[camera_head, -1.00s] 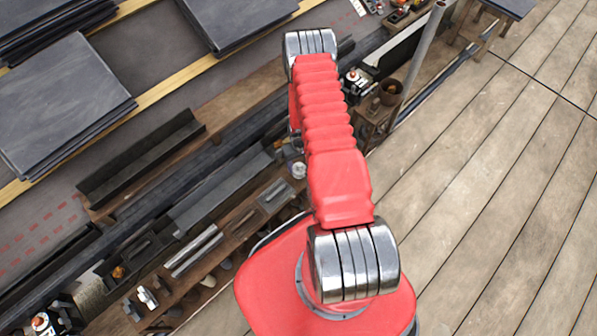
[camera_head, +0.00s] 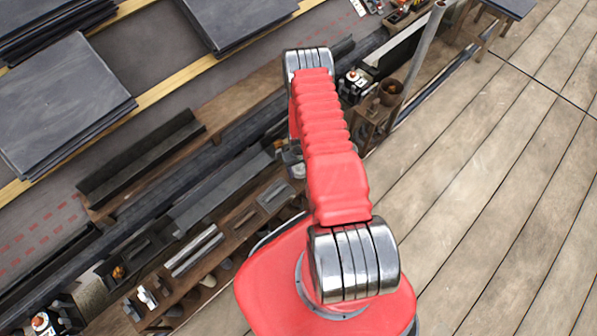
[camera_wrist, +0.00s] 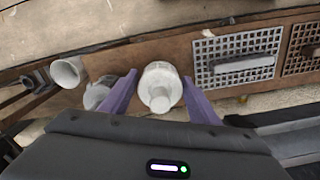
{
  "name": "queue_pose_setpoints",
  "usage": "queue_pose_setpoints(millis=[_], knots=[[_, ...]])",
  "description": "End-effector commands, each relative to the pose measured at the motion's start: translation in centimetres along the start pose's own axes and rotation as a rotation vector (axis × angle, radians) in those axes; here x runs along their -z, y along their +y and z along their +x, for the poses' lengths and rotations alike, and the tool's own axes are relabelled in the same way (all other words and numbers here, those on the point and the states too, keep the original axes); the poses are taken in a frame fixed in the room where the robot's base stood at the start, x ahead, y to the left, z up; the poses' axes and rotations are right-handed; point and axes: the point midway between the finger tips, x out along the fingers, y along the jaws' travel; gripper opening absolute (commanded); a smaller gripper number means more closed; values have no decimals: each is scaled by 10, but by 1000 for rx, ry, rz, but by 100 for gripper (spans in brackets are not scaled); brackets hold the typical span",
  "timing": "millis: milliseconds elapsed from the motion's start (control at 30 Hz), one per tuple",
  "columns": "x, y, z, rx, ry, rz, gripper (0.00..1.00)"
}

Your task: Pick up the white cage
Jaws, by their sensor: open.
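In the wrist view, a white round piece (camera_wrist: 160,90) with a narrower knob facing me stands on a brown wooden shelf. In the head view my red arm reaches over the bench; my gripper is hidden there.
A white grid (camera_wrist: 237,57) with a grey bar lies right of my gripper. White cups (camera_wrist: 69,72) stand left. In the head view, slate stacks (camera_head: 58,105) lie at left; the plank floor (camera_head: 480,180) at right is clear.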

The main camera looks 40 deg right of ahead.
Motion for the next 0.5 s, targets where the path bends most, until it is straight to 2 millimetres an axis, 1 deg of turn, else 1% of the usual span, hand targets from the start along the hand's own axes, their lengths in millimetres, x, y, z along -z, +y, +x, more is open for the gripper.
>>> queue_pose_setpoints(millis=[133, 500], knots=[[0, 0, 0, 0, 0, 0, 55], [0, 0, 0, 0, 0, 0, 29]])
